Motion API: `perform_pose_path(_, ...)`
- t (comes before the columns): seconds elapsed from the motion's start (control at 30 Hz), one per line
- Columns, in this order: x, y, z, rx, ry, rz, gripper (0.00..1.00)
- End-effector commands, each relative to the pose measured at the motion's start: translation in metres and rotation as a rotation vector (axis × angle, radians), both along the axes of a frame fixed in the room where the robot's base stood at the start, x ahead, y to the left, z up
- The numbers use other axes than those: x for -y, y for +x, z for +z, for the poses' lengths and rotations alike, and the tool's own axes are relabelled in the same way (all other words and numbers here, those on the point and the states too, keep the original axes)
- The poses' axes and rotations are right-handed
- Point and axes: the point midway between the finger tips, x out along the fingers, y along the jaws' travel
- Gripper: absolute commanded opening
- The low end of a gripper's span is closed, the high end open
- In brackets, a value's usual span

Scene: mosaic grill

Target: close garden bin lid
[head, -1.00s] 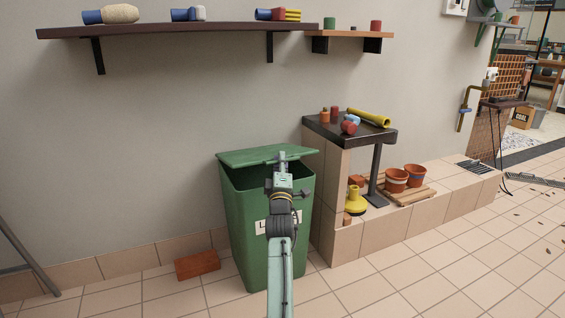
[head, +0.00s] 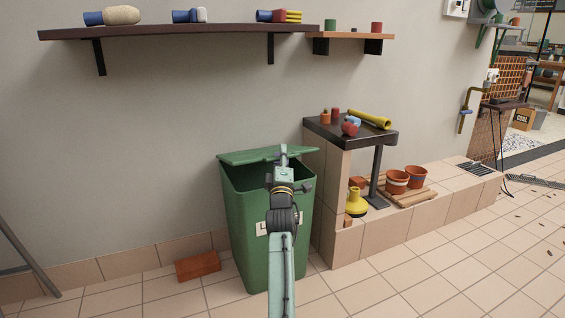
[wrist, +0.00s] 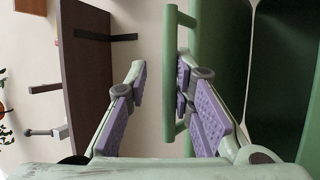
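The green garden bin (head: 250,240) stands against the wall, with a white label on its front partly hidden by my arm. Its lid (head: 240,157) is part open, with a dark gap between it and the bin's rim. My gripper (head: 283,152) is at the lid's edge, seen from behind. In the wrist view my gripper (wrist: 160,78) is open, with purple pads. The lid's light green bar handle (wrist: 170,35) passes between the fingers, close to the right one and clear of the left. The bin's dark inside (wrist: 285,70) shows at right.
A tiled ledge with a dark-topped stand (head: 350,132) is close on the bin's right. A brick (head: 198,265) lies on the floor at left. A wall shelf (head: 180,29) hangs above. The floor in front is clear.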

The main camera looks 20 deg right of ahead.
Motion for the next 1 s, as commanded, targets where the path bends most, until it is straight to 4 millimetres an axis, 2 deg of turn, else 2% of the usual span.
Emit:
perform_pose_path(0.03, 0.0, -0.002, 0.018, 0.012, -0.007, -0.001, 0.18)
perform_pose_path(0.13, 0.001, -0.003, 0.041, 0.017, -0.009, -0.002, 0.18)
perform_pose_path(0.4, 0.002, -0.005, 0.083, 0.024, -0.01, -0.004, 0.18)
perform_pose_path(0.5, 0.002, -0.005, 0.087, 0.022, -0.009, -0.004, 0.18)
perform_pose_path(0.77, 0.001, -0.003, 0.084, 0.014, -0.006, -0.002, 0.18)
perform_pose_path(0.9, -0.003, -0.002, 0.087, 0.013, 0.022, 0.013, 0.09)
perform_pose_path(1.0, -0.014, 0.001, 0.094, 0.014, 0.109, 0.062, 0.02)
